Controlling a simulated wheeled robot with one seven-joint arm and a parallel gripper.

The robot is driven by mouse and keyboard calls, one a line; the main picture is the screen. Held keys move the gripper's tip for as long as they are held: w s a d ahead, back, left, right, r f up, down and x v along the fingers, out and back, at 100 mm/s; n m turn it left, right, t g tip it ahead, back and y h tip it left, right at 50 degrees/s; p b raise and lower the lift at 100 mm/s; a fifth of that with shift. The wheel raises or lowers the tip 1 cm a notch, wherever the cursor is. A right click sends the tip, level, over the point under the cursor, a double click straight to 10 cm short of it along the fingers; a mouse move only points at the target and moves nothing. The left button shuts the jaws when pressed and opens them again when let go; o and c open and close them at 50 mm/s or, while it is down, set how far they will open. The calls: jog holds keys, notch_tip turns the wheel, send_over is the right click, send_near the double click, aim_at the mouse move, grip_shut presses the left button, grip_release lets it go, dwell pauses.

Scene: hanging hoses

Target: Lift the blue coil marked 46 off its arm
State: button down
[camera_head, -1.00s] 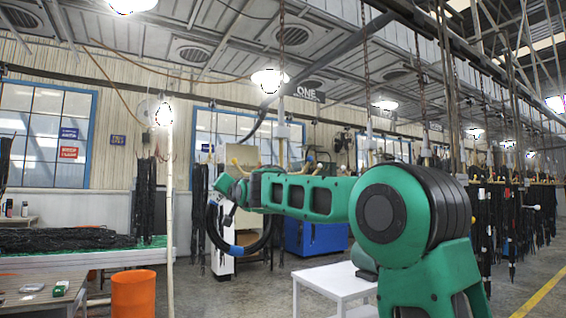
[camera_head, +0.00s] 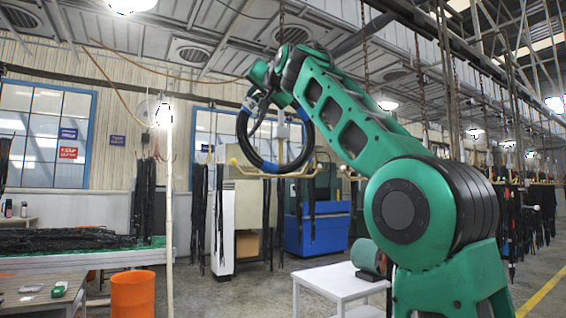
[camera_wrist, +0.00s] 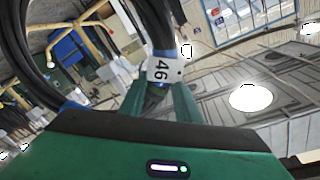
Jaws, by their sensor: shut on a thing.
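The coil (camera_head: 241,139) is a black hose ring with blue bands, raised in front of my arm in the head view. In the wrist view its black hose (camera_wrist: 14,45) curves down the left side, and a white tag marked 46 (camera_wrist: 163,71) sits between my fingers. My gripper (camera_wrist: 165,88) is shut on the coil at the tag; in the head view my gripper (camera_head: 252,102) is at the coil's upper left. A yellow hanger arm (camera_head: 270,175) with upturned ends shows at the coil's bottom edge. I cannot tell whether they touch.
A white table (camera_head: 335,283) stands below my arm. An orange bin (camera_head: 134,293) and a bench with dark hoses (camera_head: 60,240) are at left. A blue bin (camera_head: 315,232) stands behind. Chains and dark hanging hoses (camera_head: 530,220) crowd the right.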

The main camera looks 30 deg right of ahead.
jog(key=w+d+f, duration=0.2)
jog(key=d, duration=0.8)
jog(key=w+d+f, duration=0.4)
jog(key=w+f, duration=0.4)
jog(key=f, duration=0.5)
jog(key=shift+n+y, duration=0.3)
jog(key=shift+s+d, duration=0.2)
jog(key=shift+s, duration=2.4)
jog(key=shift+s+d, duration=0.15)
jog(key=shift+s, duration=2.45)
jog(key=shift+s+d, duration=0.2)
jog(key=shift+s, duration=2.55)
